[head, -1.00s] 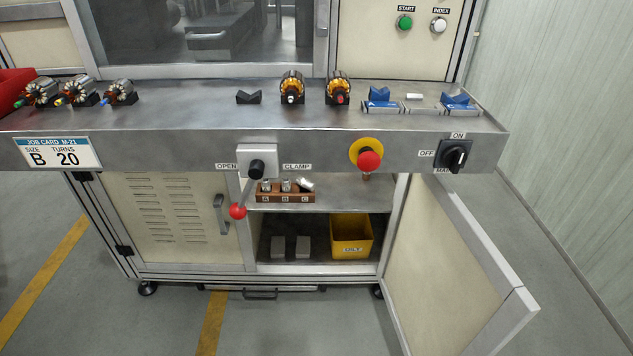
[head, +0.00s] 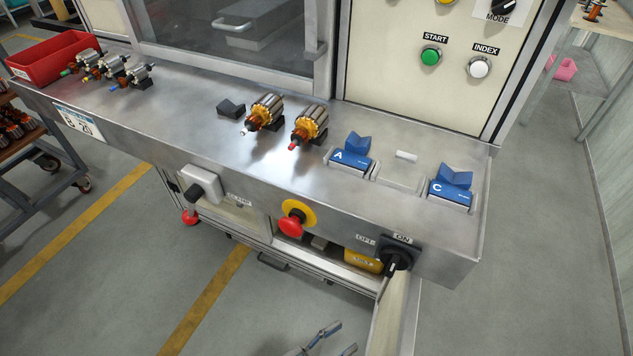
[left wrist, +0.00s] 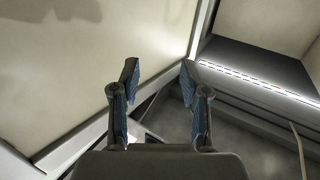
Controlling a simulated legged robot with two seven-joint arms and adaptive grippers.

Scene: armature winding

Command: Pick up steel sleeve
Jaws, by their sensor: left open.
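My left gripper (head: 337,340) shows at the bottom edge of the head view, below and in front of the bench, with its two fingers apart and nothing between them. In the left wrist view the open fingers (left wrist: 158,82) point at a pale panel and a dark gap between frame edges. No steel sleeve can be made out in either current view. The bench front (head: 265,180) hides most of the lower cabinet, where a brown rack with small metal parts stood in the earlier head view. My right gripper is not in view.
The open cabinet door (head: 396,315) stands out below the rotary switch (head: 398,255). A yellow bin (head: 363,261) shows partly under the bench. A red stop button (head: 291,224) and a clamp handle (head: 202,184) stick out from the front. Blue blocks A (head: 350,155) and C (head: 451,187) sit on top.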

